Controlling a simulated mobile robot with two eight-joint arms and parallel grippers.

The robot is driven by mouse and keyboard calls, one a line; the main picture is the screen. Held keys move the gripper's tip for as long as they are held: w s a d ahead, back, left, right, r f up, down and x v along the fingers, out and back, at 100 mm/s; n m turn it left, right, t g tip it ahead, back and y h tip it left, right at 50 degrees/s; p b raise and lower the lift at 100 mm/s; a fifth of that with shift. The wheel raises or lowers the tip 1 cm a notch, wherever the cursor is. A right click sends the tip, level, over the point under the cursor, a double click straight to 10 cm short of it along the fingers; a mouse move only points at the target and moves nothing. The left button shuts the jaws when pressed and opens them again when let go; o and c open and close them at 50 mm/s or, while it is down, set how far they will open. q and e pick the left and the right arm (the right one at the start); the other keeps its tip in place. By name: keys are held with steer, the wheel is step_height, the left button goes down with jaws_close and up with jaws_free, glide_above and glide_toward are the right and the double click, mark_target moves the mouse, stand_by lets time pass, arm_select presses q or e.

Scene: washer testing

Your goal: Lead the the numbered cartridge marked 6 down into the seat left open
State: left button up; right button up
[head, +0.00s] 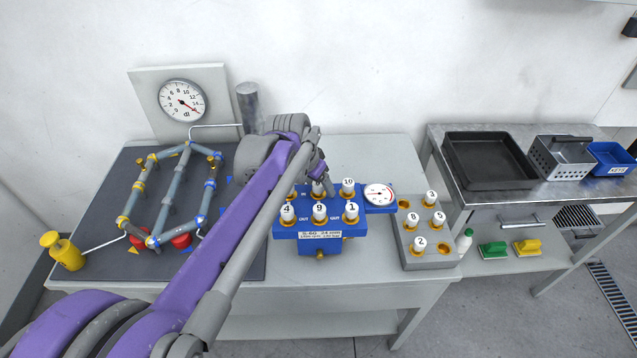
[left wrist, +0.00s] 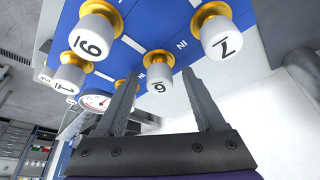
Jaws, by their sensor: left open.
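The blue block (head: 287,230) bears white cartridges with gold collars in two rows. The front row reads 4 (head: 287,213), 9 (head: 319,211) and 1 (head: 351,211). The cartridge marked 6 (left wrist: 158,88) stands in the back row between 7 (left wrist: 228,42) and 10 (head: 348,186), its gold collar (left wrist: 157,58) at the blue face. My left gripper (left wrist: 162,92) is open, its fingers either side of the 6 in the picture; I cannot tell whether they touch it. In the head view my left arm partly hides the back row. My right gripper is not in view.
A grey rack (head: 425,263) on the right holds several cartridges and shows empty gold seats (head: 445,248). A gauge (head: 379,195) sits at the block's right side. A pipe frame (head: 167,197) and yellow cylinder (head: 66,252) stand left. The table behind the block is clear.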

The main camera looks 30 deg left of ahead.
arm_select(q)
steer(key=d+v, duration=0.1)
steer(key=v, duration=1)
step_height(320, 180, up, 7)
steer(key=p, duration=0.5)
glide_above(308, 203)
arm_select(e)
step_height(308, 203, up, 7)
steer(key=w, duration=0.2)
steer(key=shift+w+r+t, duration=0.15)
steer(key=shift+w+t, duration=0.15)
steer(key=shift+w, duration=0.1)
arm_select(q)
steer(key=shift+f, duration=0.1)
steer(key=shift+s, duration=0.15)
